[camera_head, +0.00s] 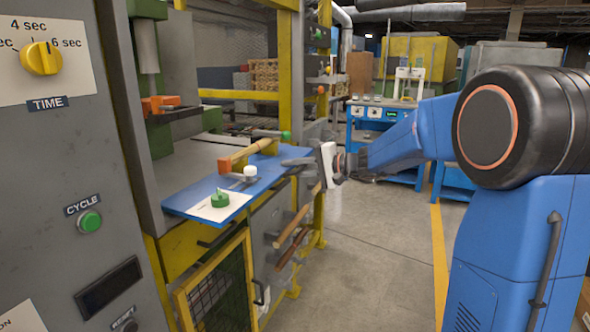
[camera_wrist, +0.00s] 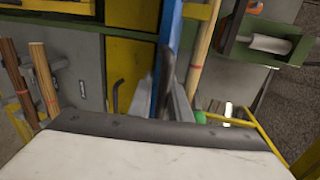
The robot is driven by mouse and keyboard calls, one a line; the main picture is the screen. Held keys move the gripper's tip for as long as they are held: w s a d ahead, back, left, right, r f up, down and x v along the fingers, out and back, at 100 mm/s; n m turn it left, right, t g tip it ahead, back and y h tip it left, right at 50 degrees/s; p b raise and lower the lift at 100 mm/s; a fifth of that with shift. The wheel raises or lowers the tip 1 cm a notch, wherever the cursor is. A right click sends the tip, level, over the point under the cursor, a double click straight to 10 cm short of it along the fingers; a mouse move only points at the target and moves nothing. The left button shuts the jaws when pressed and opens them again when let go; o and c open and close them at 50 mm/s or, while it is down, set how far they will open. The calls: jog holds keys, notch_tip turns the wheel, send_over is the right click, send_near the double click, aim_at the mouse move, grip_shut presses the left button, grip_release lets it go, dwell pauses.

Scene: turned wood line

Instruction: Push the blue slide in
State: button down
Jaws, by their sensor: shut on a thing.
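The blue slide (camera_head: 185,202) is a flat blue plate sticking out from the front of the grey machine. A tan wooden bar (camera_head: 248,156) lies along its machine side. A green knob (camera_head: 220,199) on a white plate and a white knob (camera_head: 250,173) sit on top. My gripper (camera_head: 296,162) is at the slide's right edge, shut on it. In the wrist view the slide shows as a narrow blue strip (camera_wrist: 170,25) running down to my gripper (camera_wrist: 168,85). The exact contact is partly hidden by the fingers and wrist.
The grey control panel (camera_head: 60,150) with a yellow time dial stands at left. A yellow frame post (camera_head: 289,70) rises behind the slide. Wooden sticks (camera_head: 291,238) hang below on the cabinet front. A blue bench (camera_head: 380,135) stands farther back; the floor (camera_head: 375,265) at right is clear.

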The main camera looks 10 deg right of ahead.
aim_at(274, 163)
jog(key=w+a, duration=0.1)
jog(key=a, duration=0.1)
jog(key=w+a, duration=0.3)
jog(key=a, duration=0.1)
jog(key=shift+w+r, duration=0.2)
jog(key=c, duration=1.8)
grip_release()
jog(key=shift+d, duration=0.1)
jog(key=shift+s+d, duration=0.25)
jog(key=shift+d, duration=0.05)
jog(key=v, duration=1.6)
jog(key=shift+s+d, duration=0.2)
jog(key=shift+d, duration=0.05)
